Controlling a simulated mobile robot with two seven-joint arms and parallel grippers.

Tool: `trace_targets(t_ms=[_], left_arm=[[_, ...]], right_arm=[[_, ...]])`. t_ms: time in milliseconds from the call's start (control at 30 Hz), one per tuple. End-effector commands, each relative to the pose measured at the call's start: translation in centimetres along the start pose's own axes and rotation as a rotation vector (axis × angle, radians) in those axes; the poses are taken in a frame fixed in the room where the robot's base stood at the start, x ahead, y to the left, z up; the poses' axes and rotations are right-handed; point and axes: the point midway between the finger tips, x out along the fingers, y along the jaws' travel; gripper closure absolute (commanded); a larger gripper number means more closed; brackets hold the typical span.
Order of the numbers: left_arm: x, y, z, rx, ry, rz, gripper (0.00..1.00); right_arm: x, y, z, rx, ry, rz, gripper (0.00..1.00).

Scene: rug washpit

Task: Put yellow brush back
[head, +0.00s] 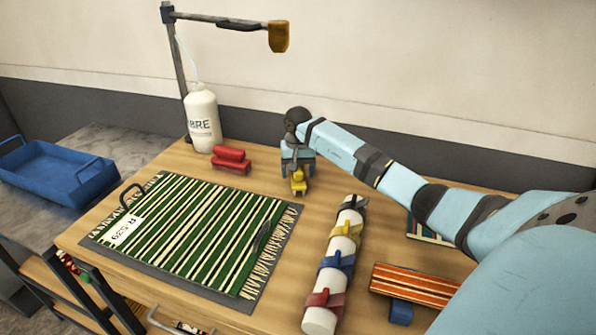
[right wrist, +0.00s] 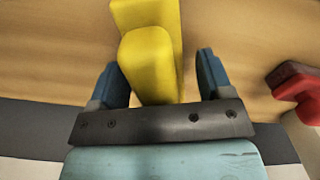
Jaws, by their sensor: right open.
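The yellow brush (head: 298,184) is on the wooden table near its back edge, below the end of my right arm. My right gripper (head: 298,170) points down over it. In the right wrist view the yellow brush (right wrist: 150,55) lies between the two blue fingers of the open gripper (right wrist: 162,68). A gap shows between each finger and the brush's grip. A red brush (head: 231,161) sits to the left on the table, and part of it shows at the right edge of the wrist view (right wrist: 298,88). My left gripper is not in view.
A white bottle (head: 202,120) stands by a lamp post (head: 176,75) at the back. A green striped rug (head: 190,235) lies front left. A white roll with coloured straps (head: 341,245) and an orange striped piece (head: 420,287) lie right. A blue tray (head: 60,175) is far left.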

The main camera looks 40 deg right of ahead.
Motion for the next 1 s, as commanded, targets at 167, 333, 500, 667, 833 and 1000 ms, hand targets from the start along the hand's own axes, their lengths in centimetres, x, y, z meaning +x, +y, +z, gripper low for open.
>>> trace_targets(t_ms=[167,333,500,667,833,1000], left_arm=[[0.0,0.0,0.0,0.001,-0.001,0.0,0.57],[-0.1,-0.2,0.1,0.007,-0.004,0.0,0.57],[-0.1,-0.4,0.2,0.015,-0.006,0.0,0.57],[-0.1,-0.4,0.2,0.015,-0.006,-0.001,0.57],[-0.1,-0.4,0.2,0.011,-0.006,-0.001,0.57],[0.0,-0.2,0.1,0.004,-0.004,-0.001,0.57]], right_arm=[[-3.1,0.1,-0.1,0.0,0.006,0.001,0.27],[-6.9,0.0,-0.1,-0.001,0.006,0.0,0.27],[-10.0,0.0,-0.1,-0.001,0.004,0.0,0.27],[-11.6,0.0,0.0,0.0,0.002,0.0,0.27],[-12.0,0.0,0.0,0.0,0.0,0.001,0.27],[-12.0,0.0,0.0,0.0,0.0,0.001,0.27]])
